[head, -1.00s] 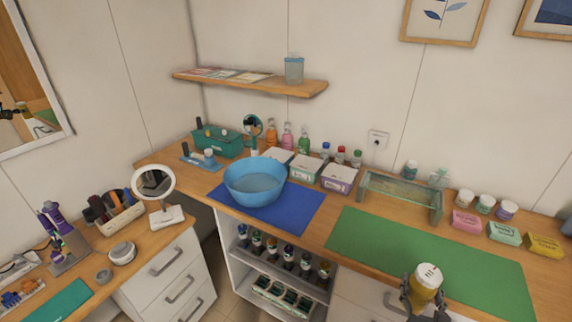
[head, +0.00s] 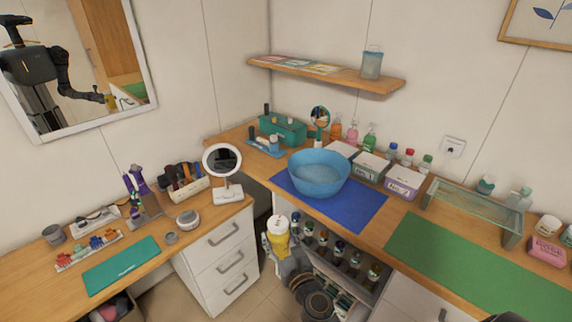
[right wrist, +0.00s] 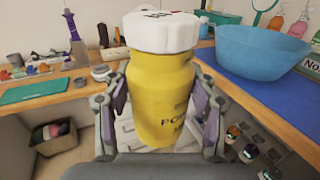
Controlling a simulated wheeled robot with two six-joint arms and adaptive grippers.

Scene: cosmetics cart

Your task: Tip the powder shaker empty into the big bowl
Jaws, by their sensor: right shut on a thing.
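The powder shaker (head: 278,238) is a yellow bottle with a white cap. My right gripper (head: 284,258) is shut on it and holds it upright in front of the counter's front edge, left of and lower than the bowl. In the right wrist view the shaker (right wrist: 160,100) stands between the two fingers of the gripper (right wrist: 160,112), cap up, with dark lettering partly visible. The big blue bowl (head: 318,178) stands on a blue mat (head: 352,208); its inside looks light blue. It also shows at the upper right of the right wrist view (right wrist: 262,52). My left gripper is not in view.
A round mirror (head: 222,160) stands on the left counter above white drawers (head: 225,262). Labelled boxes (head: 403,182) stand right of the bowl, and a glass stand (head: 478,203) further right. The green mat (head: 450,262) is clear. Bottles fill the open shelf below the bowl.

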